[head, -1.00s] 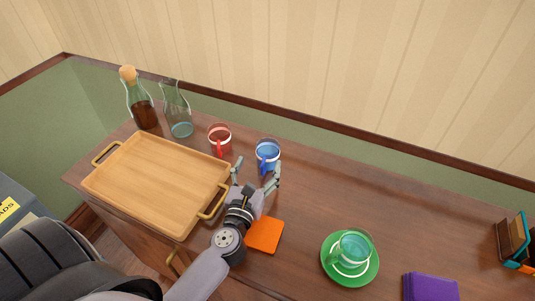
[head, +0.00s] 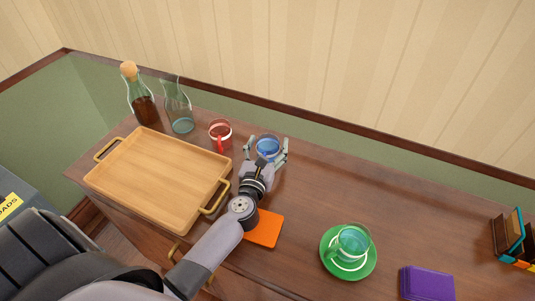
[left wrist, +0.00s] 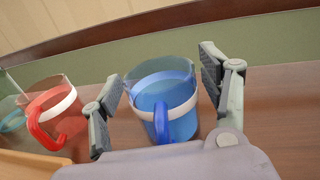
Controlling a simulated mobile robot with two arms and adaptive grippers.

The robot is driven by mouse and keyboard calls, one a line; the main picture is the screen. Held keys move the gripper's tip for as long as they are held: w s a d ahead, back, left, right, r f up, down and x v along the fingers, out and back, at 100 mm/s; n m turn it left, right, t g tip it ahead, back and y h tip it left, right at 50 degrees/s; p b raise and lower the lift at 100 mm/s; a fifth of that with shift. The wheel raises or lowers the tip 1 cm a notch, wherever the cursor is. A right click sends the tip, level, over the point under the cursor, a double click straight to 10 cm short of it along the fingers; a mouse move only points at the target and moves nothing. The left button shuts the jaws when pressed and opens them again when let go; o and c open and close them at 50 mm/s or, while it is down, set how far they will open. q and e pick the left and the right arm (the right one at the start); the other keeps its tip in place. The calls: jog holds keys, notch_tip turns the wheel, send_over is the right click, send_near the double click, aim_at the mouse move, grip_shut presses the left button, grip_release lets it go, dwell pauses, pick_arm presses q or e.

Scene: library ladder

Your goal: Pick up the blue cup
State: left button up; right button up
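The blue cup (head: 267,147) stands upright on the wooden sideboard, with its handle facing my gripper in the left wrist view (left wrist: 165,98). My left gripper (head: 267,148) is open, with one finger on each side of the cup; in the left wrist view (left wrist: 160,88) a gap shows between each finger and the cup. The gripper hides the cup's lower part in the head view. My right gripper is not in view.
A red cup (head: 220,134) stands just left of the blue cup. A wooden tray (head: 160,178) lies further left, with a corked bottle (head: 142,104) and a glass carafe (head: 178,106) behind. An orange item (head: 264,229), a green saucer (head: 334,268) with a cup and a purple item (head: 426,283) lie nearer.

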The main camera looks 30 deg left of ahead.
pick_arm(q)
jog(key=c, duration=1.1)
jog(key=shift+c, duration=0.4)
jog(key=shift+r, duration=0.15)
